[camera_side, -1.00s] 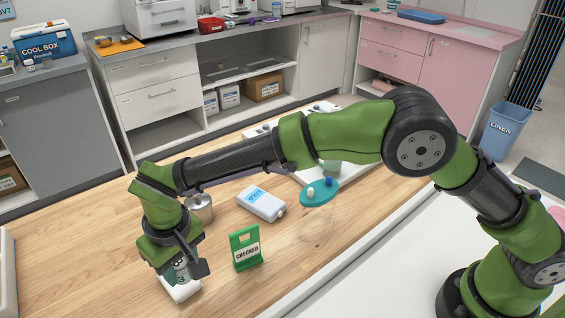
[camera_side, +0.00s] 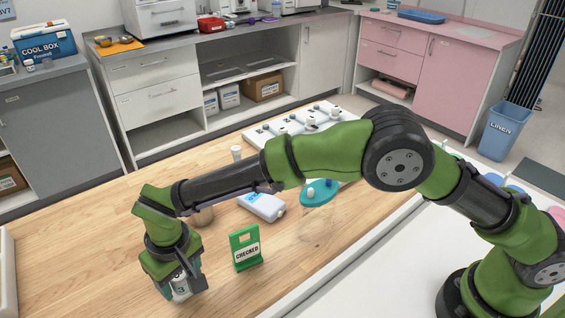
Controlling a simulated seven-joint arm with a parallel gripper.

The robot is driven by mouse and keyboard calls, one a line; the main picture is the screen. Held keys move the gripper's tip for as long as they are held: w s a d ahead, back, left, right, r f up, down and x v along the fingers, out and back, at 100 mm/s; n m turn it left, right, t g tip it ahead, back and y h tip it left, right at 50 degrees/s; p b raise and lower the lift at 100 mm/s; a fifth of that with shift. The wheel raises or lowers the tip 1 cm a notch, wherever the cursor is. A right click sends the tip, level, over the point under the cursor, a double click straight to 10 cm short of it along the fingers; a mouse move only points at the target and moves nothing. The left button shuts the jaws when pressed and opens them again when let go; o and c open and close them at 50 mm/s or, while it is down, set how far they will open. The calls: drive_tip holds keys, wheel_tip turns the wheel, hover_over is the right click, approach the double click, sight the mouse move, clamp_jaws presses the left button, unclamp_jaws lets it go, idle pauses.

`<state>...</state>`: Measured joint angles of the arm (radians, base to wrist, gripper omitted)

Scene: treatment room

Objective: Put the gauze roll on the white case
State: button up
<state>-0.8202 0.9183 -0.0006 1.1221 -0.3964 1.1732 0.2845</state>
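My gripper (camera_side: 182,287) points down at the front left of the wooden table. A small white thing (camera_side: 181,294) shows at its fingertips, low over the tabletop. The fingers cover most of it, so I cannot tell whether it is the gauze roll, the white case or both, or whether the fingers grip it. No other gauze roll is clearly visible. A white case-like object with a blue label (camera_side: 262,206) lies behind the green sign, apart from my gripper.
A green "CHECKED" sign (camera_side: 246,249) stands just right of my gripper.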

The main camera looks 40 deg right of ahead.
sight(183, 279)
wheel_tip(183, 279, up, 12)
drive_tip(key=s, duration=0.1)
drive_tip(key=w+d+r+m+y, duration=0.1)
drive_tip(key=d+r, duration=0.3)
drive_tip(key=d, duration=0.3)
drive_tip(key=d+r+m, duration=0.1)
drive_tip(key=d+r, duration=0.4)
drive_tip(key=d, duration=0.1)
drive_tip(key=s+d+r+m+t, duration=0.1)
drive_tip(key=s+d, duration=0.2)
drive_tip(key=d, duration=0.4)
drive_tip(key=s+d+r+m+t+y, duration=0.1)
drive_tip(key=s+d+t, duration=0.1)
drive_tip(key=s+d, duration=0.3)
drive_tip(key=s+d+r+m+t, duration=0.1)
drive_tip(key=s+d, duration=0.1)
drive_tip(key=d, duration=0.6)
drive_tip(key=s+d+f+m+t, duration=0.1)
drive_tip(key=s+d+f, duration=0.2)
drive_tip(key=s, duration=0.3)
drive_tip(key=shift+s+d+f+m+t, duration=0.2)
drive_tip(key=shift+d+m+t, duration=0.2)
drive_tip(key=shift+d, duration=0.5)
drive_tip(key=shift+o, duration=0.2)
